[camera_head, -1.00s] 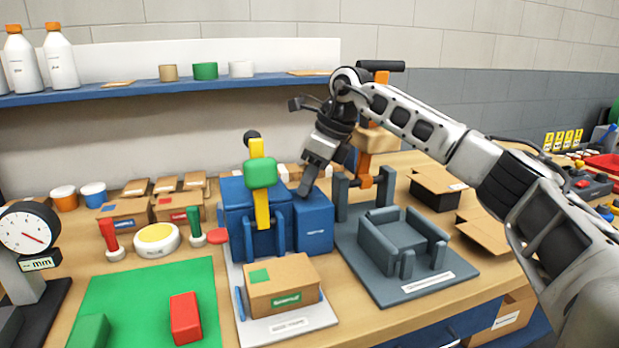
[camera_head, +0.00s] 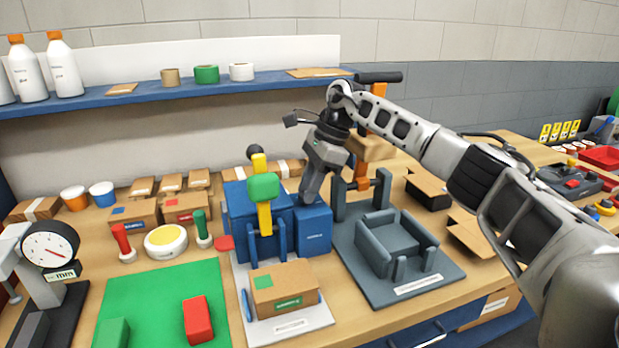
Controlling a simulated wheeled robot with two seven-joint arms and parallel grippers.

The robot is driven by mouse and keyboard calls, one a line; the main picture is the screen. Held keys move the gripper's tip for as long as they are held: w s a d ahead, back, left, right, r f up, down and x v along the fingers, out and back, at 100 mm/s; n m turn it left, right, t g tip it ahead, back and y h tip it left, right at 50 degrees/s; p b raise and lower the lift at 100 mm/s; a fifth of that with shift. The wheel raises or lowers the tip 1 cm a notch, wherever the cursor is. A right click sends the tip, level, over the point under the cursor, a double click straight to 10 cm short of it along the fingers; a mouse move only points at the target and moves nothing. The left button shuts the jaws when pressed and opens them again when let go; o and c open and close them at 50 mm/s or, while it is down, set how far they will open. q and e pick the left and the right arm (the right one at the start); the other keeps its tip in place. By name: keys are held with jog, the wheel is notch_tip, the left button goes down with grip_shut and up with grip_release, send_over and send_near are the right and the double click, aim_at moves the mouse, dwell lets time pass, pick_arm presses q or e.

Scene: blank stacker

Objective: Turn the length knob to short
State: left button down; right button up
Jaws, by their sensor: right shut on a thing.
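A blue tape machine (camera_head: 241,206) stands on a grey base plate, with a yellow lever and a green block (camera_head: 263,187) at its front. A lower blue box (camera_head: 313,232) adjoins it on the right. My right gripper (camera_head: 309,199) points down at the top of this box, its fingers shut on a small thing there. That thing, which I take as the length knob, is hidden by the fingers, so its setting cannot be read. My left gripper is not in view.
A cardboard box (camera_head: 284,289) lies in front of the machine. A dark grey fixture (camera_head: 429,283) stands close on the right, with an orange-posted press (camera_head: 366,163) behind it. A green mat (camera_head: 152,295) with red and green blocks lies left.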

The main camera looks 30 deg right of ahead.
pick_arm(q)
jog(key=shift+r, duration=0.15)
pick_arm(e)
jog(key=shift+n, duration=0.3)
jog(key=o, duration=0.7)
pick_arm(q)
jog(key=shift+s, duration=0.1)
pick_arm(e)
jog(key=shift+r, duration=0.1)
